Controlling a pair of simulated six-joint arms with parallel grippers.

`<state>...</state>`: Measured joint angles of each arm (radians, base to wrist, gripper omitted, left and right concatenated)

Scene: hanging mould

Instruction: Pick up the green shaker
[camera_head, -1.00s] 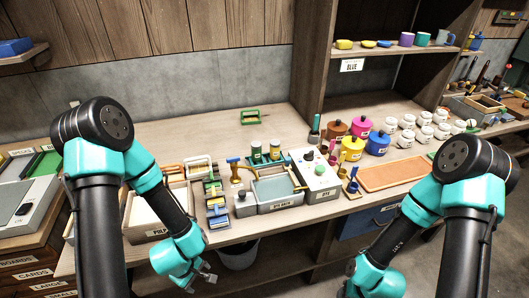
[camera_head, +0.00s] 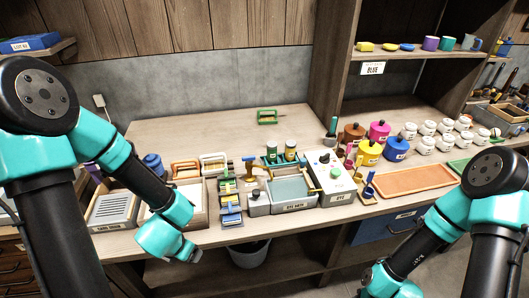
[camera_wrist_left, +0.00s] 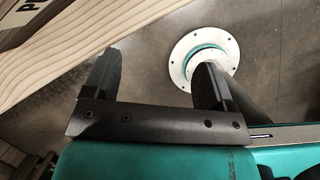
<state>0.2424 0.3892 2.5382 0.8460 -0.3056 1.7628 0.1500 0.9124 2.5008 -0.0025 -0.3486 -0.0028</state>
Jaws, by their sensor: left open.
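My left gripper (camera_head: 190,254) is low in front of the bench's front edge, left of and well apart from the jars. In the left wrist view my left gripper (camera_wrist_left: 155,82) has its fingers apart with nothing between them. My right arm's wrist is at the bottom edge; its fingers are not visible.
The bench (camera_head: 200,135) is clear behind the jars, except for a green frame (camera_head: 267,117). A grey control box (camera_head: 332,180) stands right of the vat. Squeegee-like tools (camera_head: 230,205) lie left of it. A grey bin (camera_head: 248,254) is under the bench.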

